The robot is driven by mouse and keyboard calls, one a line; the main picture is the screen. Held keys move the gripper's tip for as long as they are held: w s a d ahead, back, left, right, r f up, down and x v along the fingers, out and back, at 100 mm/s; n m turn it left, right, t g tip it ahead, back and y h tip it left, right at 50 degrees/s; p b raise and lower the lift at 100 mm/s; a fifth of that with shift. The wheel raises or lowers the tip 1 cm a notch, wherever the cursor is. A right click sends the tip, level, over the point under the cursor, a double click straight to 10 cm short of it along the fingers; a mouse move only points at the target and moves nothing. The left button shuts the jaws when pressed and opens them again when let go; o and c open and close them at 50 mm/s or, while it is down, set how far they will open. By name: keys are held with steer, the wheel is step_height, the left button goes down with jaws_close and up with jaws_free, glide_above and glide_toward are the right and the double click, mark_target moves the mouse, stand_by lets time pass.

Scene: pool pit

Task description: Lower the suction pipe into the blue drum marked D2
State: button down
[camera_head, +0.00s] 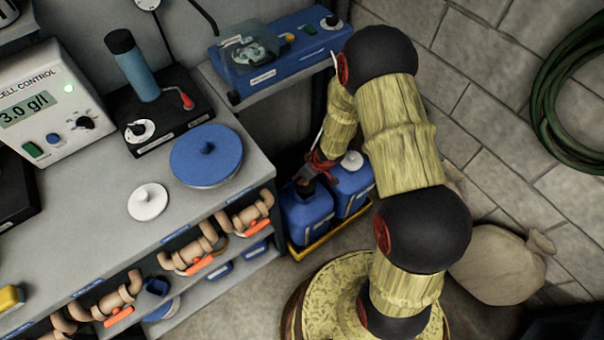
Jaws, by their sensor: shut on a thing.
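Two blue drums stand side by side in a yellow tray (298,254) on the floor beside the bench. The right drum (352,188) has a white cap on top. The left drum (306,221) shows no white cap, and my gripper is over its top. No drum marking is readable, so I cannot tell which is D2. My gripper (308,177), red and dark, points down at the left drum and is shut. The suction pipe is too small and hidden to make out in the jaws. I cannot tell whether its end is inside the drum.
A blue pump unit (283,50) sits on the shelf above the drums. The bench holds a blue round lid (206,155), a white cap (148,202) and a control box (45,100). Pipes with orange-handled valves (190,250) line the bench front. A sack (497,265) lies right.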

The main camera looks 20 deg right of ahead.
steer(key=shift+f, duration=2.65)
steer(key=c, duration=1.7)
jaws_free()
steer(key=shift+o, duration=0.6)
steer(key=shift+r, duration=0.1)
steer(key=v, duration=1.1)
steer(key=shift+s+d+r, duration=0.1)
steer(key=shift+s+r, duration=0.1)
steer(key=shift+r, duration=0.1)
